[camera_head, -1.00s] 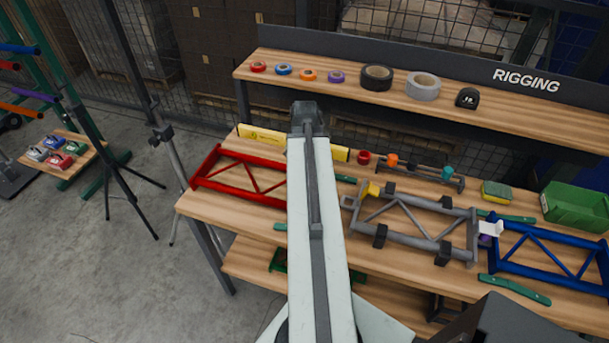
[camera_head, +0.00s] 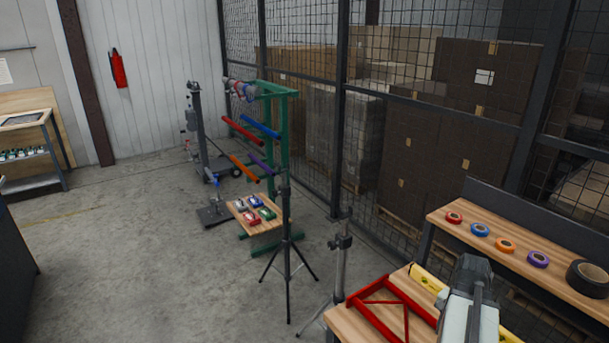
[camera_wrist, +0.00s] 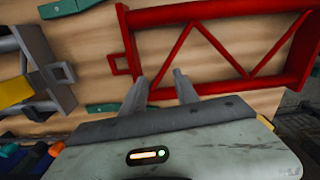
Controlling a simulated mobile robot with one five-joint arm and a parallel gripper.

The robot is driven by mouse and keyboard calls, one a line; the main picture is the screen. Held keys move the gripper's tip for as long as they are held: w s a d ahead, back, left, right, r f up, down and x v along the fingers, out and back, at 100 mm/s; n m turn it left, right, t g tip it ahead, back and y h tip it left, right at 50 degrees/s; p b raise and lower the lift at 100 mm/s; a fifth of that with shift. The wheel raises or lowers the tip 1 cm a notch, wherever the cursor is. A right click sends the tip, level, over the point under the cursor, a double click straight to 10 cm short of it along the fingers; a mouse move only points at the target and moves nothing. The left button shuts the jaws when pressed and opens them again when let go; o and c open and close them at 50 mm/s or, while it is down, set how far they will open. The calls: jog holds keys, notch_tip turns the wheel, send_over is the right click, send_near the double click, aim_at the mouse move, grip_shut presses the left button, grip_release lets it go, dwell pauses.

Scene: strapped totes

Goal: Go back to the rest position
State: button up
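My gripper (camera_wrist: 159,80) shows in the wrist view with its two fingers apart and nothing between them. It hangs over the wooden workbench, and the wood shows between the fingers. A red truss frame (camera_wrist: 222,60) lies on the bench just beyond the fingertips, with no visible grip on it. In the head view the red truss frame (camera_head: 375,302) is at the bottom right, beside my arm. The gripper's fingers are hidden in the head view.
In the head view, tape rolls (camera_head: 480,230) line the raised shelf. A tripod (camera_head: 287,245) and a small side table (camera_head: 243,226) stand left of the bench. The concrete floor further left is open.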

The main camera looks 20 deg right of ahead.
aim_at(391, 333)
jog(key=w+a+n, duration=0.1)
jog(key=w+a, duration=0.2)
jog(key=a, duration=0.1)
jog(key=w+a+n, duration=0.1)
jog(key=w+a, duration=0.2)
jog(key=a, duration=0.1)
jog(key=w+a+n, duration=0.1)
jog(key=w+a, duration=0.2)
jog(key=a, duration=0.1)
jog(key=shift+a, duration=0.15)
jog(key=w+a+n, duration=0.2)
jog(key=a+n, duration=0.3)
jog(key=a, duration=0.8)
jog(key=w+a+n, duration=0.3)
jog(key=a+n, duration=0.2)
jog(key=a, duration=0.7)
jog(key=shift+w+a, duration=0.25)
jog(key=shift+a, duration=0.1)
